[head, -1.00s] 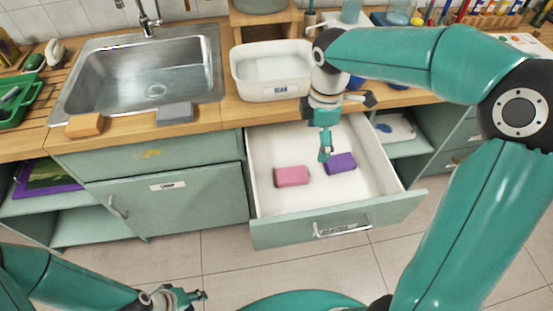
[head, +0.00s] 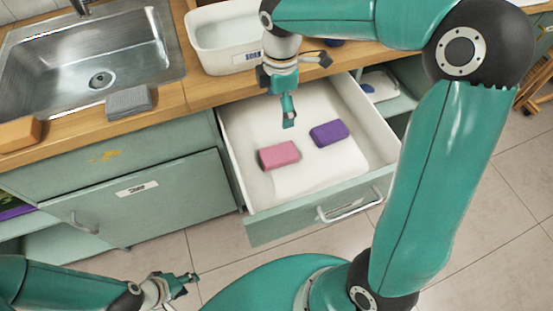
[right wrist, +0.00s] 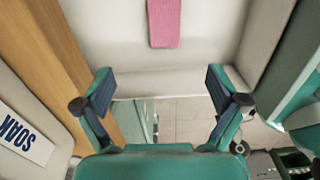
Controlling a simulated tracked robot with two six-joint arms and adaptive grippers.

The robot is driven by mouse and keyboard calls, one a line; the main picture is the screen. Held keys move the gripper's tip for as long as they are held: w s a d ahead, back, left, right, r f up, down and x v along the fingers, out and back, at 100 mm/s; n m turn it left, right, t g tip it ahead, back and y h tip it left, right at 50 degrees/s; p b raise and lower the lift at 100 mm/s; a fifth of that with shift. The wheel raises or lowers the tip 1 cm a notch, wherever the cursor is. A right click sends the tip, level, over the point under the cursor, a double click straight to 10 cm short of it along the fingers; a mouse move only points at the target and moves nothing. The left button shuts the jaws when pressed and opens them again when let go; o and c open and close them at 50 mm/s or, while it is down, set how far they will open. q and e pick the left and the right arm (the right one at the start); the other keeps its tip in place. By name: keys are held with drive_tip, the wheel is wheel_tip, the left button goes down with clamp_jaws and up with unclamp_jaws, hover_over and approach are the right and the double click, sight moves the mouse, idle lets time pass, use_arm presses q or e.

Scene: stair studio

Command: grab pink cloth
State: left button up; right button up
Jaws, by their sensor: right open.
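The pink cloth (head: 279,155) is a folded block lying in the open drawer, left of a purple cloth (head: 329,133). It also shows in the right wrist view (right wrist: 164,22) at the top, ahead of the fingertips. My right gripper (head: 289,118) hangs over the back part of the drawer, apart from both cloths. In the right wrist view the two fingers (right wrist: 160,84) are spread with nothing between them. My left gripper (head: 186,281) is low at the left, far from the drawer, and its fingers look small there.
The drawer (head: 318,213) is pulled out, with a white floor and a handle in front. Above it are the wooden counter (head: 196,99), a white tub (head: 213,48), a sink (head: 145,72), a grey cloth (head: 128,102) and an orange cloth (head: 18,132). Floor is clear in front.

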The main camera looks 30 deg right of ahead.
wheel_tip(320, 180, down, 2)
drive_tip(key=b, duration=0.2)
hover_over(279, 153)
drive_tip(key=f, duration=1)
drive_tip(key=shift+w+d+f, duration=0.3)
drive_tip(key=shift+s+a+f+b, duration=0.15)
drive_tip(key=shift+f, duration=1.2)
drive_tip(key=shift+s+a+f+b, duration=0.15)
drive_tip(key=shift+f, duration=1.2)
use_arm(q)
wheel_tip(279, 153, down, 3)
drive_tip(key=shift+f, duration=0.2)
use_arm(e)
drive_tip(key=c, duration=1.1)
drive_tip(key=shift+r, duration=0.15)
